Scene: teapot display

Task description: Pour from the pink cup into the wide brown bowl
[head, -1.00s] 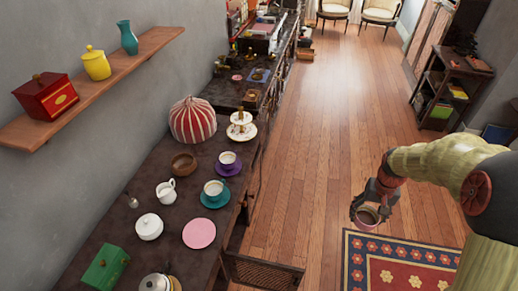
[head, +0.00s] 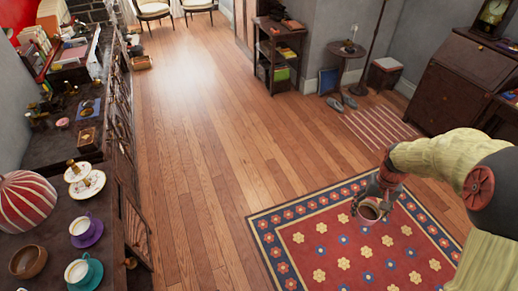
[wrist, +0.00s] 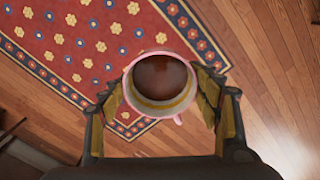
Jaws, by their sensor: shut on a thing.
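My gripper (head: 378,196) is shut on the pink cup (head: 369,212), out over the floor and rug. In the wrist view my gripper's fingers (wrist: 160,88) press the cup from both sides. The cup (wrist: 160,103) has a pink rim and handle, and dark brown liquid shows inside it. It looks roughly upright. The wide brown bowl (head: 28,262) stands on the dark counter at the lower left of the head view, well apart from my gripper. It looks empty.
Open wood floor (head: 205,160) lies between counter and rug (head: 340,235).

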